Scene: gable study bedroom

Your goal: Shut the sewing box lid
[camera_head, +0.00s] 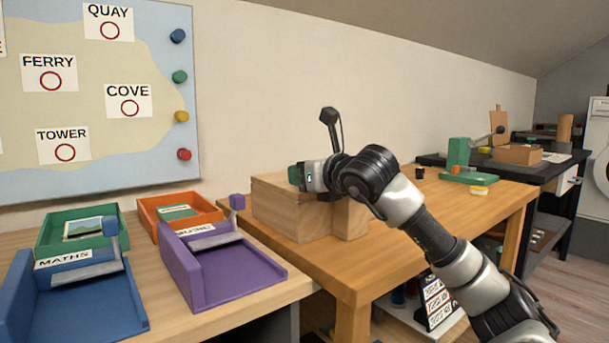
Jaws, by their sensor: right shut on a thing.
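A light wooden box (290,215), which looks like the sewing box, stands on the wooden table near its left end. My right gripper (298,178) is at the top of the box, reaching in from the right with its fingers pointing left. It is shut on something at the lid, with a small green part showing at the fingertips. The gripper and wrist cover much of the box's top, so how far the lid is open cannot be told. My left gripper is out of view.
The wooden table (400,252) holds a green device (460,165) further right. Blue, green, orange and purple trays (235,262) fill the left desk. A wall stands close behind the box. The table's middle front is free beneath my arm.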

